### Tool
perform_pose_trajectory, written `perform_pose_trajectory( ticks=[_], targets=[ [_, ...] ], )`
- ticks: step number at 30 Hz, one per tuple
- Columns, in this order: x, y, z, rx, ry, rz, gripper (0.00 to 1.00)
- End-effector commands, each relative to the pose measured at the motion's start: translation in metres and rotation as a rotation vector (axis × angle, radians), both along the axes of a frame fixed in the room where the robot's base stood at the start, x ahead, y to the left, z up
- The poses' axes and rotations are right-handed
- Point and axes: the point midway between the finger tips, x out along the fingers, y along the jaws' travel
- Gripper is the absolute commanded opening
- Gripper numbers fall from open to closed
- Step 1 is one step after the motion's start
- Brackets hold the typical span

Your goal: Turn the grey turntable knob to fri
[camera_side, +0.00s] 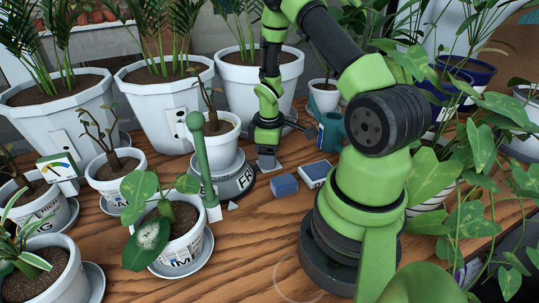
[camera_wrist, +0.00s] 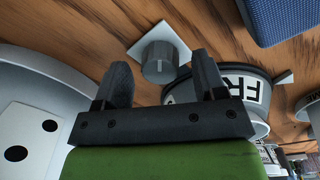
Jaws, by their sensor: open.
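The grey knob (camera_wrist: 159,62) is a short cylinder on a pale square plate (camera_wrist: 144,41), seen in the wrist view. In the side view the plate (camera_side: 265,167) shows just under my gripper, which mostly hides the knob. My gripper (camera_wrist: 162,76) points down with its dark fingers apart, one on each side of the knob; I cannot tell whether they touch it. The turntable (camera_side: 235,186) is a dark disc with white day labels on its rim, under a white potted plant. Its label reading "FR" (camera_wrist: 239,89) is partly cut off. A small grey pointer (camera_side: 233,206) lies at the turntable's front.
A green post (camera_side: 205,160) stands left of the turntable. A blue block (camera_side: 284,186) and a blue-topped white box (camera_side: 316,174) lie to the right of the knob. A teal watering can (camera_side: 329,132) stands behind. White pots crowd the left and back. Bare wood lies in front.

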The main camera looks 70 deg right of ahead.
Motion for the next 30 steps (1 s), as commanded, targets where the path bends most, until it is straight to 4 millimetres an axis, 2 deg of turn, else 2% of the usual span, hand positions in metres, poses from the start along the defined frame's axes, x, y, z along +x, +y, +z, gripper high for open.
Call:
perform_pose_trajectory(
  ticks=[4, 11, 12, 18, 30],
  targets=[
    [-0.0002, 0.0, -0.0076, 0.001, 0.0, 0.0, 0.65],
    [0.0, -0.0001, -0.0082, 0.001, -0.001, 0.0, 0.65],
    [0.0, -0.0001, -0.0082, 0.001, -0.001, 0.0, 0.62],
    [0.0, -0.0001, -0.008, 0.001, -0.001, 0.0, 0.16],
    [0.0, 0.0001, -0.0079, 0.001, 0.0, -0.062, 0.15]
  ],
)
